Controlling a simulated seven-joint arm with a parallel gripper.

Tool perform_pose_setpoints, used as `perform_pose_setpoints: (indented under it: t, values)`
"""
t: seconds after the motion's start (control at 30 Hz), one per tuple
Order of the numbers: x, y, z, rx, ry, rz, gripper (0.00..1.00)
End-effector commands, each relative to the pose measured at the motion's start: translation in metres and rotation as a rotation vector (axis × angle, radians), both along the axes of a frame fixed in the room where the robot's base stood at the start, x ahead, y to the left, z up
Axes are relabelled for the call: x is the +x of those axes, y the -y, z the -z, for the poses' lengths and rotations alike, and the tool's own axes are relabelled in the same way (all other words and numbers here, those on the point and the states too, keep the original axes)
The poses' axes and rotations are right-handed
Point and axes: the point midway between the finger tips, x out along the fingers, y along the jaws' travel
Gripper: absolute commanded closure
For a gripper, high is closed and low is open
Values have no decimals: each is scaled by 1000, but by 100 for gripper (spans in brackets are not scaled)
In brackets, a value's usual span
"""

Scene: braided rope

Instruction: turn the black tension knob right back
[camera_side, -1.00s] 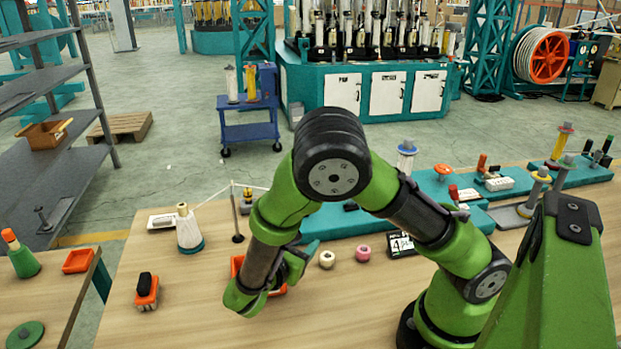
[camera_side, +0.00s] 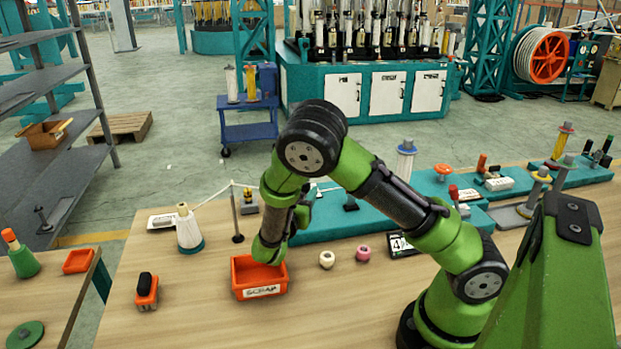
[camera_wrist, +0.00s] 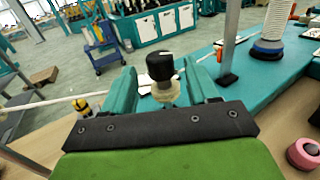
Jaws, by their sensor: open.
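The black tension knob (camera_wrist: 160,66) shows in the wrist view, a dark round cap with a white mark on top. It stands on a pale threaded-looking stem above the teal base. My gripper (camera_wrist: 163,86) is open, with one teal finger on each side of the knob and stem. A gap shows on both sides, so the fingers do not appear to touch it. In the side view my gripper (camera_side: 302,212) is at the left end of the teal base (camera_side: 335,222). The knob cannot be made out there, as my arm covers that area.
An orange scrap tray (camera_side: 262,291) lies just in front of my wrist. A white roll (camera_side: 327,259) and a pink roll (camera_side: 363,253) sit to its right. A thin post (camera_side: 236,216) and white rope are at left. The front table is mostly clear.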

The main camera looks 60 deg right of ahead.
Motion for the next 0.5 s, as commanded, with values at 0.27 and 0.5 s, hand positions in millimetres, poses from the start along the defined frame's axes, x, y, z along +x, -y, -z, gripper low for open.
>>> perform_pose_setpoints:
  t: [0.27,0.5]
  values:
    - [9,35,0,0,1,2,41]
    - [11,39,0,0,1,0,41]
